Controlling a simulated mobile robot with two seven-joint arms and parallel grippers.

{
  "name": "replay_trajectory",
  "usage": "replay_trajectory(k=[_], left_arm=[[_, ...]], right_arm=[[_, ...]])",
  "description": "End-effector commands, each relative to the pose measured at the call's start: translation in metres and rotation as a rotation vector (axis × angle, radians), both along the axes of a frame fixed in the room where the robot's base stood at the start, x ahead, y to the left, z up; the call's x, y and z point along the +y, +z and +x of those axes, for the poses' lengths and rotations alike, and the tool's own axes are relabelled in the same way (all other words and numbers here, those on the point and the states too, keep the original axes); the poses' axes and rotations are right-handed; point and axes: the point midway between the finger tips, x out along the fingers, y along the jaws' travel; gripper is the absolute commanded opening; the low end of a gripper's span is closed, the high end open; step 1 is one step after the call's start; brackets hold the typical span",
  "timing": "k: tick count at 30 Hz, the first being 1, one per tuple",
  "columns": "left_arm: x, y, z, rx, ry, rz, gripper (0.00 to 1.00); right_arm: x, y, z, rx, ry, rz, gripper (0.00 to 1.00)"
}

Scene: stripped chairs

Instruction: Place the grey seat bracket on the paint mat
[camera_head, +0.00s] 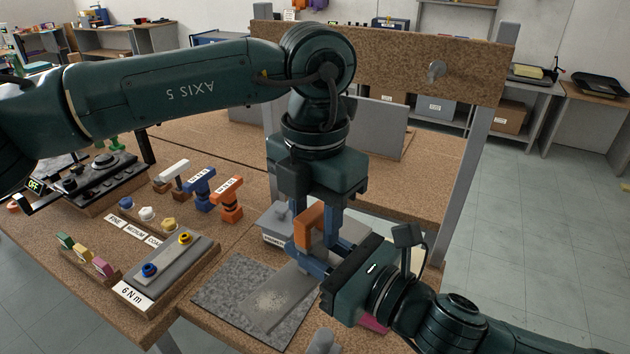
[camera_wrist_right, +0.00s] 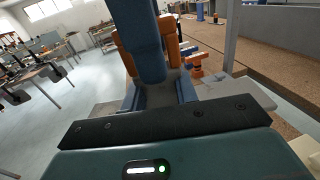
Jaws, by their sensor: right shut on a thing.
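The grey seat bracket (camera_head: 279,300) shows as a flat light-grey plate with a pale speckled patch. It overlaps the dark speckled mat (camera_head: 216,301); any gap beneath is unclear. My right gripper (camera_head: 318,264) is shut at the plate's upper-right end. In the right wrist view, a grey piece sits between its blue fingers (camera_wrist_right: 162,94). My left gripper (camera_head: 315,218) points down directly above the right gripper.
A 6 N m fixture (camera_head: 168,265) flanks the mat. A grey box (camera_head: 275,222) stands behind. A pink thing (camera_head: 374,324) is partly hidden under my right arm. The mat's left part is bare.

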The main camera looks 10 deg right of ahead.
Motion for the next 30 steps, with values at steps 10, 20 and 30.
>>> replay_trajectory(k=[10,20,30], left_arm=[[0.000,-0.036,0.000,0.001,0.000,-0.001,0.38],[0.000,-0.038,0.000,0.001,0.000,-0.001,0.36],[0.000,-0.037,0.000,0.002,0.000,-0.001,0.08]], right_arm=[[0.000,0.002,0.000,-0.004,0.001,0.002,0.00],[0.000,0.002,0.000,-0.004,0.001,0.002,0.00],[0.000,0.002,0.000,-0.004,0.001,0.002,0.00]])
